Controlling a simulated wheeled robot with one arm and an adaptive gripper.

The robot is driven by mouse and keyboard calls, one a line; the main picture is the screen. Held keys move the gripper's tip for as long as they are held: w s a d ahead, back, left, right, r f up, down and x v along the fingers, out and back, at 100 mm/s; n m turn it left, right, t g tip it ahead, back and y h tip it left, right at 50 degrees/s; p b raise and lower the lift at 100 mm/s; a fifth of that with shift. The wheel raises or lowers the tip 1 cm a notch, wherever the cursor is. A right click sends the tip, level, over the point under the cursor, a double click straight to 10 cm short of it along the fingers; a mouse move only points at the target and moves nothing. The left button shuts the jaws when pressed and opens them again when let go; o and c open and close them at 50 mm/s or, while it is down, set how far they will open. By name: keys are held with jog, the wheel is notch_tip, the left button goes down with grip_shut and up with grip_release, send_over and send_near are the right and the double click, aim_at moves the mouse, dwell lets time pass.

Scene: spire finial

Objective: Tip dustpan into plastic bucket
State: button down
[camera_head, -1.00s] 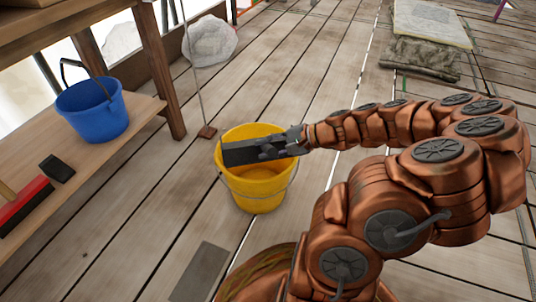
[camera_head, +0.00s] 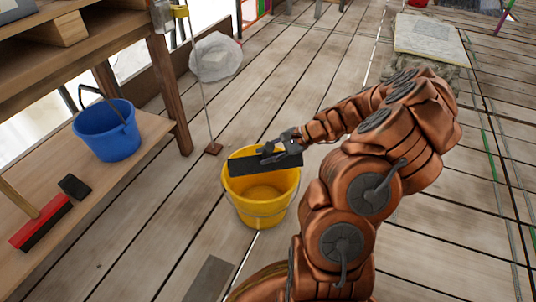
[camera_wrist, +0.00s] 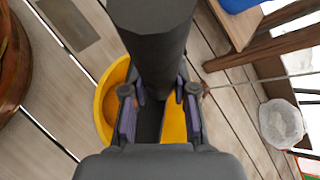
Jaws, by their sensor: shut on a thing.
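The yellow plastic bucket (camera_head: 262,205) stands upright on the plank floor, with a wire handle hanging at its front. My gripper (camera_head: 280,147) is above the bucket's far rim. It is shut on the dark grey dustpan (camera_head: 250,163), which lies across the upper part of the bucket's mouth. In the wrist view the gripper (camera_wrist: 160,110) holds the dustpan (camera_wrist: 155,35) between its two fingers, with the yellow bucket (camera_wrist: 108,100) below and behind it. The bucket's inside looks plain yellow where it shows. I cannot see any contents on the dustpan.
A blue bucket (camera_head: 107,130) and a red brush (camera_head: 40,222) are on the wooden bench (camera_head: 110,175) at left. A thin upright rod on a small base (camera_head: 213,149) stands behind the yellow bucket. A whitish bag (camera_head: 216,57) lies farther back. Open planks lie to the right.

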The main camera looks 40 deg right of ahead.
jog(key=shift+w+d+r+m+g+p, duration=0.15)
jog(key=shift+w+d+r+g+p, duration=0.15)
jog(key=shift+w+p, duration=0.25)
jog(key=shift+w+d+r+m+g+p, duration=0.1)
jog(key=shift+w+d+r+m+p, duration=0.05)
jog(key=shift+w+r+p, duration=0.4)
jog(key=w+d+m+g+y+p, duration=0.1)
jog(key=w+d+m+g+p, duration=0.1)
jog(key=w+p, duration=0.3)
jog(key=shift+w+d+r+g+p, duration=0.15)
jog(key=shift+w+d+g+p, duration=0.15)
jog(key=shift+p, duration=1.9)
jog(key=shift+w+a, duration=0.1)
